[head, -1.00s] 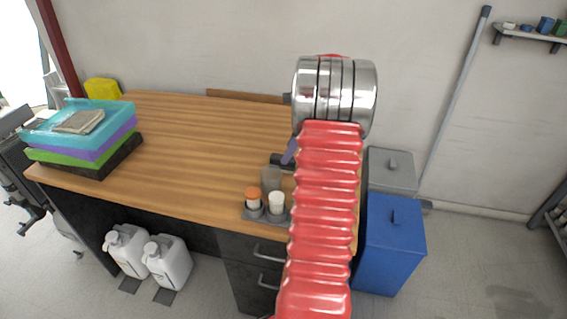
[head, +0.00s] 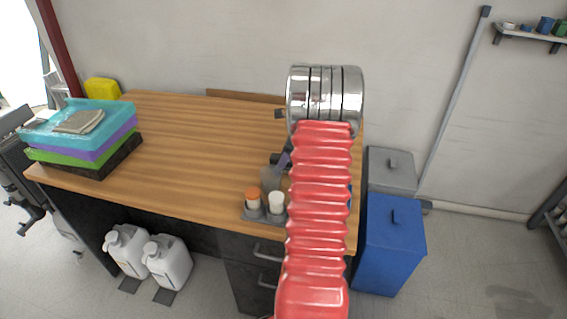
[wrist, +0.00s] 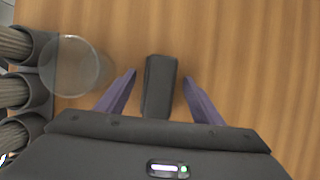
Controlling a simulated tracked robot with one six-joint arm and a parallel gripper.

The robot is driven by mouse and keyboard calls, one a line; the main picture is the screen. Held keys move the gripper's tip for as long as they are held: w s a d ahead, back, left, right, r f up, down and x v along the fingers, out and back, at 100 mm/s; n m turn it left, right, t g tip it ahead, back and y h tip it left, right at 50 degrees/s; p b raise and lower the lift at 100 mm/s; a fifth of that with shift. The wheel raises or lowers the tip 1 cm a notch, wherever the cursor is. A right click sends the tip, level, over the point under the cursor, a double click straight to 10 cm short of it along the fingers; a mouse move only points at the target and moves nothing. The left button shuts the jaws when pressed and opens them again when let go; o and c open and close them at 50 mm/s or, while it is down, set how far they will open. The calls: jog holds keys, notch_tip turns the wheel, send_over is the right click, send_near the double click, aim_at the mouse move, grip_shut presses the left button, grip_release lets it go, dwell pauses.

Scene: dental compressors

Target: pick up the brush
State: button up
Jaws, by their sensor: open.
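A dark grey oblong piece (wrist: 161,82), which I take to be the brush, lies on the wooden table between my fingers in the wrist view. My gripper (wrist: 158,84) is open, with one purple finger on each side of the piece and a gap on both sides. In the head view my gripper (head: 283,160) is mostly hidden behind my red arm sleeve, and the brush cannot be clearly made out there.
A clear glass (wrist: 76,66) stands close left of my fingers. Beside it is a dark holder (wrist: 45,88) with several round cups; orange-capped (head: 253,196) and white-capped (head: 277,201) bottles show there. Stacked trays (head: 80,135) stand far left. The table's middle (head: 190,150) is clear.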

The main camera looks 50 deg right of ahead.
jog(key=shift+c, duration=0.5)
jog(key=c, duration=1.2)
notch_tip(320, 180, up, 10)
dwell(1.0)
